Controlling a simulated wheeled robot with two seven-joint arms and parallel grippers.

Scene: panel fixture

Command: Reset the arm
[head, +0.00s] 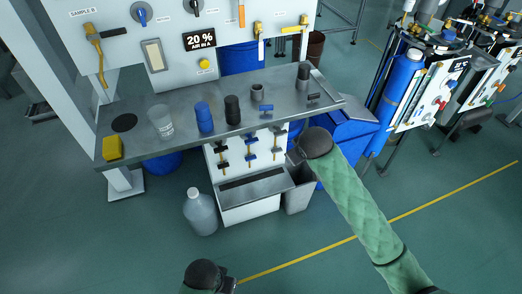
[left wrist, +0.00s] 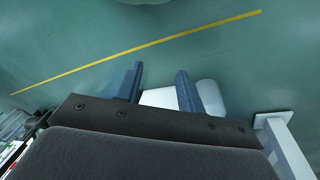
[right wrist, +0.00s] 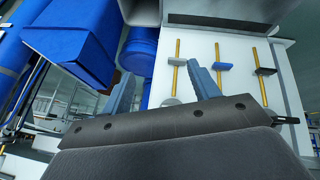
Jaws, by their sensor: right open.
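My right arm in its green sleeve (head: 368,215) reaches forward from the lower right in the head view. My right gripper (head: 293,158) is in front of the panel below the bench, near the valve handles. In the right wrist view the right gripper's fingers (right wrist: 163,84) are apart with nothing held between them. My left arm shows only partly at the bottom edge of the head view, low over the floor. In the left wrist view the left gripper's fingers (left wrist: 159,80) are apart and empty, pointing over the green floor.
A grey bench (head: 185,98) carries a yellow block (head: 112,148), a clear beaker (head: 160,122), a blue cylinder (head: 204,117) and a black one (head: 232,110). Front floor is open.

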